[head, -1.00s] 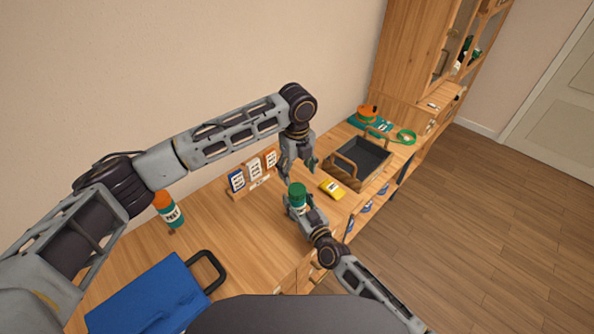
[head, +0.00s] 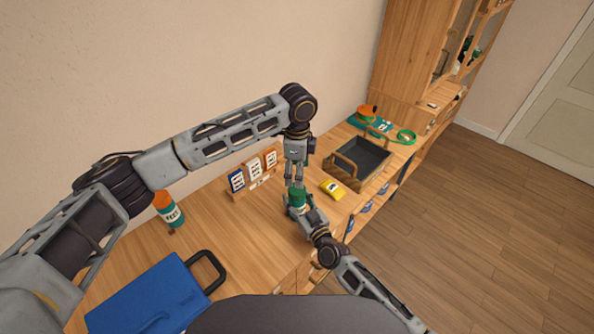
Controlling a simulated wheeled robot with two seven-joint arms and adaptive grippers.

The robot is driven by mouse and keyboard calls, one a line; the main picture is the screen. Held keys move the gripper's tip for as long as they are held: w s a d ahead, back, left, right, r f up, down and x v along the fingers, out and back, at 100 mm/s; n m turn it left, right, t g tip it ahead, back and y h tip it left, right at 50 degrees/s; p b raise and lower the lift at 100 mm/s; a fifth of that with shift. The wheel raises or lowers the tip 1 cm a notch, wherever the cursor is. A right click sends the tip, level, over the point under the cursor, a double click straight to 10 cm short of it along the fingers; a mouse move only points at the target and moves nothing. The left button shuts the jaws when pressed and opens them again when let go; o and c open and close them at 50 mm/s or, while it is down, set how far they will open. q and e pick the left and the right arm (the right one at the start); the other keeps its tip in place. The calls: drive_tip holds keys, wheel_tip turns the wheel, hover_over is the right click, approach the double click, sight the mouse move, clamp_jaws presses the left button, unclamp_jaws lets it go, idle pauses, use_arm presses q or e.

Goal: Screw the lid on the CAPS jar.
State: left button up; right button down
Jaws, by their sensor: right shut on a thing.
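A small jar with a green lid (head: 298,193) stands upright over the wooden counter. My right gripper (head: 297,207) is shut on the jar's body and hides most of it, so its label cannot be read. My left gripper (head: 295,184) points straight down over the green lid, its fingertips at or just above the top. Whether its fingers touch or grip the lid is too small to tell.
An orange-capped bottle (head: 168,210) and a blue case (head: 150,297) are at left. A card rack (head: 252,180) stands behind the jar. A yellow box (head: 333,190), a dark tray with wooden handles (head: 387,159) and green tape (head: 406,137) are to the right.

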sight(297, 204)
use_arm(q)
drive_tip(key=n, duration=0.6)
drive_tip(key=shift+s, duration=0.1)
drive_tip(key=n, duration=0.6)
drive_tip(key=shift+n, duration=0.3)
drive_tip(key=n, duration=0.6)
drive_tip(key=shift+s, duration=0.1)
drive_tip(key=n, duration=0.6)
drive_tip(key=shift+f, duration=0.15)
drive_tip(key=shift+f, duration=3.85)
